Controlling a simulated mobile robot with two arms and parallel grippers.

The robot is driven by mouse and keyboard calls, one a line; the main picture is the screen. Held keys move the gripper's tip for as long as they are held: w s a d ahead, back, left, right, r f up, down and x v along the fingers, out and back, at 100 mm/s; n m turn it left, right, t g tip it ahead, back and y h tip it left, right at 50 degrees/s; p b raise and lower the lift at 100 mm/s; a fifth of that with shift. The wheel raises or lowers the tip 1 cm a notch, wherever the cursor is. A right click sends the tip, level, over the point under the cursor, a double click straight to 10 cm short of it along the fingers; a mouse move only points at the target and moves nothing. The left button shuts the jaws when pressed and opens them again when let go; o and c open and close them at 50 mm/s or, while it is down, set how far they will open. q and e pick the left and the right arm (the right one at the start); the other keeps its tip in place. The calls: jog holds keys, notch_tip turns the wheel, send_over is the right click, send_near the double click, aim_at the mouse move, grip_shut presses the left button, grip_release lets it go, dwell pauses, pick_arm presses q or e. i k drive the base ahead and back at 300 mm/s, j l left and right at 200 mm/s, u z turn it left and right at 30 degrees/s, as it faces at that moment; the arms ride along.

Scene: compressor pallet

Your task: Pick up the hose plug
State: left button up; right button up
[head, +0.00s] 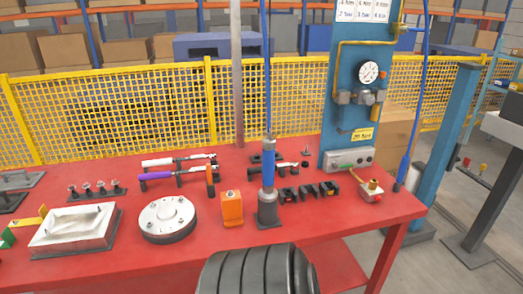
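A blue hose hangs down on the right, in front of the blue post, and ends in a blue plug-like fitting (404,166) with a dark tip near the red table's right edge. I take this for the hose plug, but it is too small to be sure. A second blue hose runs down to a blue tool (268,170) standing upright in a black holder at the middle of the table.
The red table (330,218) carries an orange box (231,208), a round metal flange (166,217), a white plate (75,229), wrenches on stands and black blocks. Yellow mesh fencing stands behind.

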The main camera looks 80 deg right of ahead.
aim_at(403, 166)
jog(key=z, duration=3.8)
